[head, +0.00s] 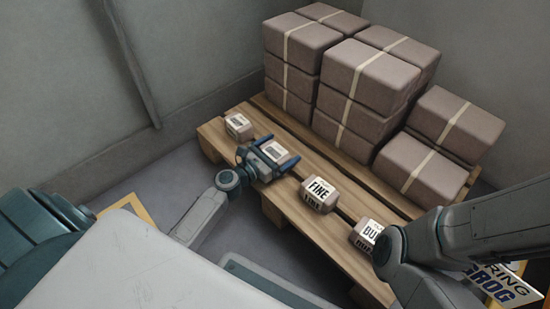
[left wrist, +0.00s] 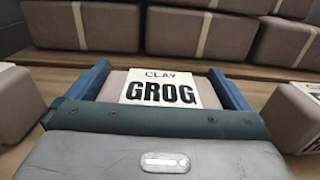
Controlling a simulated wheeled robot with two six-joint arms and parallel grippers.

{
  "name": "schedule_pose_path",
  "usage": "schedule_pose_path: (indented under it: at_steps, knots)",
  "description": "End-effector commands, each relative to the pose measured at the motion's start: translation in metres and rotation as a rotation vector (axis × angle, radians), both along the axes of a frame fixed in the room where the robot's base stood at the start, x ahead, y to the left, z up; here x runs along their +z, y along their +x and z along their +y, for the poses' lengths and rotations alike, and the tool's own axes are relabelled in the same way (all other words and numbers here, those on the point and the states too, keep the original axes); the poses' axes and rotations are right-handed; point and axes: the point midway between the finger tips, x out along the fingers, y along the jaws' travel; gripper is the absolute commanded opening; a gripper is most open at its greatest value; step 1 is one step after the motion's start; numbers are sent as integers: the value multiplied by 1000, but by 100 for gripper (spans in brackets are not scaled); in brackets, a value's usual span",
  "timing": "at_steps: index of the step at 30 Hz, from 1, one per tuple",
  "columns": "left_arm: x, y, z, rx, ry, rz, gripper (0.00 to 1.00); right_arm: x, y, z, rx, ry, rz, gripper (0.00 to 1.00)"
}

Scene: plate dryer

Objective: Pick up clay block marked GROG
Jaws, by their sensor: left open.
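The clay block marked GROG (head: 275,152) sits on the near edge of the wooden pallet, second from the left in a row of small blocks. In the left wrist view its white label (left wrist: 162,90) reads CLAY GROG. My left gripper (head: 274,151) is open, with its blue fingers on either side of this block. The left wrist view also shows the fingers (left wrist: 160,88) flanking the block. Whether they touch it I cannot tell. My right arm crosses the lower right of the head view; its gripper is not visible.
A block marked FINE (head: 319,194) and a partly hidden block (head: 366,234) sit to the right; another small block (head: 239,127) sits to the left. Large strapped blocks (head: 365,80) are stacked behind on the pallet (head: 335,240). A sign (head: 503,284) reading GROG shows lower right.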

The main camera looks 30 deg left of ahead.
Motion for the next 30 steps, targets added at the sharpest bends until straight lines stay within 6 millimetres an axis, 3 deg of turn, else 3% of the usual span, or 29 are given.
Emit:
schedule_pose_path:
  at_steps: [7,15,30]
  knots:
    - [0,1,-1,-1,0,0,98,0,0,0,0,0,1,36]
    - [0,1,0,0,0,0,47,0,0,0,0,0,1,36]
    - [14,1,-1,-1,0,-3,47,12,0,0,-2,-2,1,36]
